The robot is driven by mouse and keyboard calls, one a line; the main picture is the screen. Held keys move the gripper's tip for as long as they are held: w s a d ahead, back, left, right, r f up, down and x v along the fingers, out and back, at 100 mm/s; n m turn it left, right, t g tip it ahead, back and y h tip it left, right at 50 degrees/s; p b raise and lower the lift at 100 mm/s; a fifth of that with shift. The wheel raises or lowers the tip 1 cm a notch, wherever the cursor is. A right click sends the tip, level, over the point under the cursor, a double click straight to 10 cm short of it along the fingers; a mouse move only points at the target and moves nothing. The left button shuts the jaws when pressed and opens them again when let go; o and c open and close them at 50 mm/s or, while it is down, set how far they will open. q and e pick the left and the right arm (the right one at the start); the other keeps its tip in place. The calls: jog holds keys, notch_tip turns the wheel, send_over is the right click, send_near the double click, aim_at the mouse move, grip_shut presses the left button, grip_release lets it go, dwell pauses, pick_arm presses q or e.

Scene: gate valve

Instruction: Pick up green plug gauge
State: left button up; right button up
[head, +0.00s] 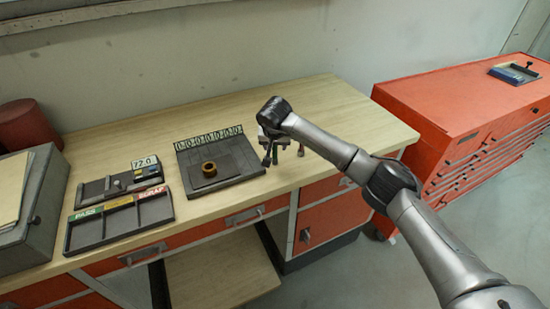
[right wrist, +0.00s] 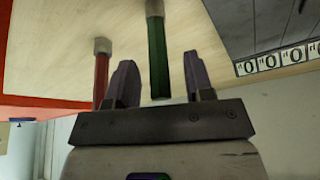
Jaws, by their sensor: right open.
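The green plug gauge (right wrist: 157,55) shows in the right wrist view as a green rod with a grey end. In the head view my right gripper (head: 271,156) is over the wooden bench, right of the black gauge tray; the green gauge cannot be made out there. My left gripper is not in view.
A red plug gauge (right wrist: 101,75) is close beside the left finger in the wrist view. The black tray (head: 240,172) holds a bronze ring (head: 209,169). A sorting tray (head: 120,222) and a grey box (head: 32,228) stand left. The bench behind is clear.

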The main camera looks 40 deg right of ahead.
jog(key=shift+c, duration=0.4)
grip_shut()
jog(key=shift+r, duration=0.2)
